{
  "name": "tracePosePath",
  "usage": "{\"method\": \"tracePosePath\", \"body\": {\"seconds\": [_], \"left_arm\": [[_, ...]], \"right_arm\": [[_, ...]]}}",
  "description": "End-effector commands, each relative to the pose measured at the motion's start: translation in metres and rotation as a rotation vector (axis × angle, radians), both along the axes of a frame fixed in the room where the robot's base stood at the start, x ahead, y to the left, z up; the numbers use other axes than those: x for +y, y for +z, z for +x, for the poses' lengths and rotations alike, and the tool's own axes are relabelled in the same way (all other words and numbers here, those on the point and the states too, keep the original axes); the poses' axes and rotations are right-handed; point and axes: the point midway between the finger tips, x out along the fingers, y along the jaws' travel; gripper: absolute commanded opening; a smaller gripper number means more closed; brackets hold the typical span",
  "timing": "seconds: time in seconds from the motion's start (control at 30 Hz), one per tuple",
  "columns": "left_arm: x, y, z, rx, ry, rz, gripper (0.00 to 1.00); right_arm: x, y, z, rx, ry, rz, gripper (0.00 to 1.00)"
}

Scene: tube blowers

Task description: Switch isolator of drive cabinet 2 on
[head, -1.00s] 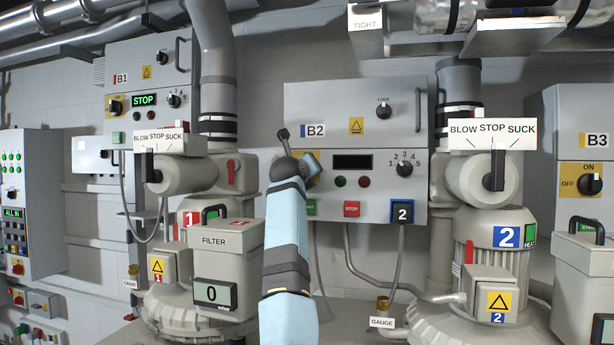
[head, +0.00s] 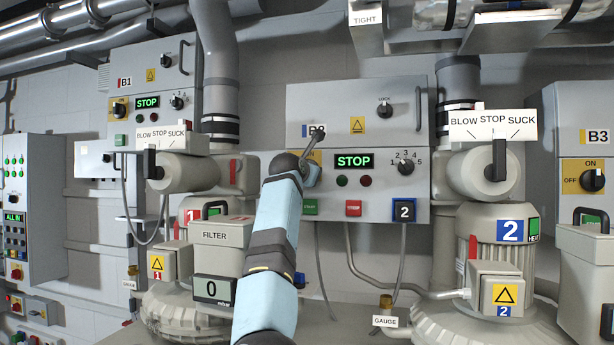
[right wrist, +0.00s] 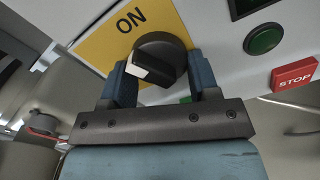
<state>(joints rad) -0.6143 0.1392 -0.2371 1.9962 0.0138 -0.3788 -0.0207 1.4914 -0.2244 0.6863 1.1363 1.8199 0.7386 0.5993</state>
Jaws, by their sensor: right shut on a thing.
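Drive cabinet 2 (head: 345,105), labelled B2, hangs on the wall in the middle of the head view. Its display (head: 354,161) shows STOP in green. Its isolator is a black rotary knob (right wrist: 158,55) with a white mark, on a yellow plate (right wrist: 95,47) with the word ON, in the right wrist view. My right gripper (right wrist: 161,80) has its blue fingers on either side of the knob and is shut on it. In the head view my right gripper (head: 312,174) and arm cover most of the isolator. My left gripper is not in view.
A green START button (head: 310,207) and a red STOP button (head: 353,208) sit just below on the cabinet. Blower 2 (head: 500,226) stands to the right, the filter box (head: 222,236) to the left. Cables hang beneath the cabinet.

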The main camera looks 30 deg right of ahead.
Motion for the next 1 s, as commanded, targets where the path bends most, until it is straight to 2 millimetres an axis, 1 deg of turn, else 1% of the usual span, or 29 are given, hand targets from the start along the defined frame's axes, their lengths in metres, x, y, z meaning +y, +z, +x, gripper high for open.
{"method": "tracePosePath", "body": {"seconds": [0.2,0.5,0.7,1.0], "left_arm": [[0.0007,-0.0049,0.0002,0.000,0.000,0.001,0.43],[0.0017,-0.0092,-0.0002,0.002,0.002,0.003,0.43],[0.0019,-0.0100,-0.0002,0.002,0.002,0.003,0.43],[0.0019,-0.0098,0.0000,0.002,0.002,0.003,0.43]], "right_arm": [[0.0012,0.0009,0.0005,-0.139,0.001,0.118,0.32],[0.0011,0.0014,0.0010,-0.267,0.000,0.228,0.32],[0.0012,0.0022,0.0011,-0.309,0.000,0.262,0.32],[0.0012,0.0025,0.0011,-0.324,0.001,0.275,0.32]]}}
